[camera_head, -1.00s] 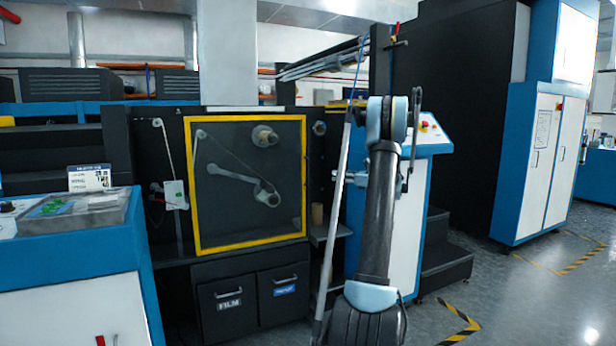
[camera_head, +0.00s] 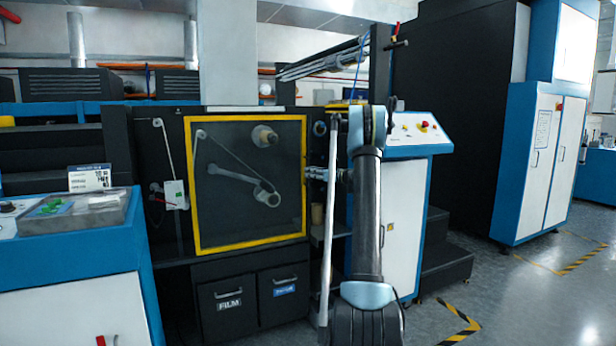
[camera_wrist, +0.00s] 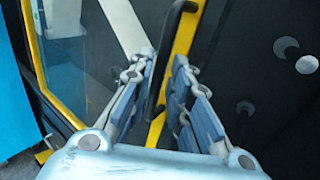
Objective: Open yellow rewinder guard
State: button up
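The rewinder guard (camera_head: 248,118) is a yellow-framed, see-through panel on the dark machine. It looks shut in the head view, with rollers visible behind it. In the wrist view its yellow right-hand bar (camera_wrist: 186,38) runs down behind my fingers. A dark bar handle (camera_wrist: 167,52) stands along that bar. My gripper (camera_wrist: 165,62) is open, with one finger on each side of the handle. The handle is nearer the left finger; whether it touches cannot be told. In the head view my gripper (camera_head: 311,173) is at the guard's right edge, partly hidden by my arm.
Below the guard are two dark bins, one marked FILM (camera_head: 229,305). A blue and white console (camera_head: 75,265) stands at the left. A control cabinet (camera_head: 408,210) and dark steps (camera_head: 445,262) stand right of my arm. The floor (camera_head: 510,300) at the right is clear.

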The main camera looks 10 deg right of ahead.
jog(key=shift+x, duration=1.05)
grip_shut()
jog(key=shift+s+d, duration=0.1)
jog(key=shift+d, duration=0.05)
